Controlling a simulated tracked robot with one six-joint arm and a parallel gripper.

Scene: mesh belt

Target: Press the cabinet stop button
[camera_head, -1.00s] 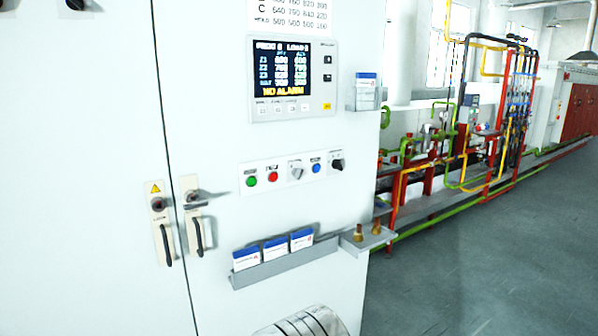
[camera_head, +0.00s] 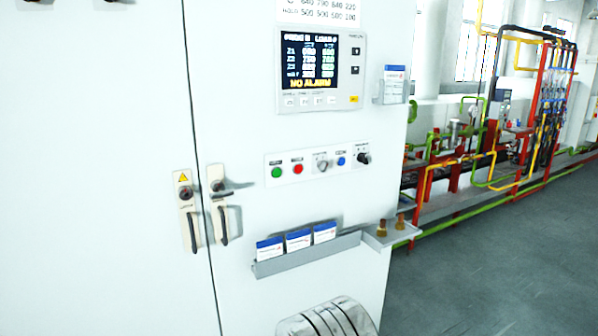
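The white cabinet (camera_head: 130,120) fills the left and middle of the view. A button strip (camera_head: 310,179) on its right door carries a green button (camera_head: 277,172), a red button (camera_head: 298,169), a grey rotary knob (camera_head: 321,166), a blue button (camera_head: 341,161) and a black rotary knob (camera_head: 363,158). The labels above them are too small to read.
Below the strip, a tray (camera_head: 310,257) holds several blue-and-white boxes and sticks out from the door. A side shelf (camera_head: 392,237) bears brass-coloured pieces. Two door handles (camera_head: 222,222) stick out at left. Grey floor (camera_head: 500,270) is clear at right.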

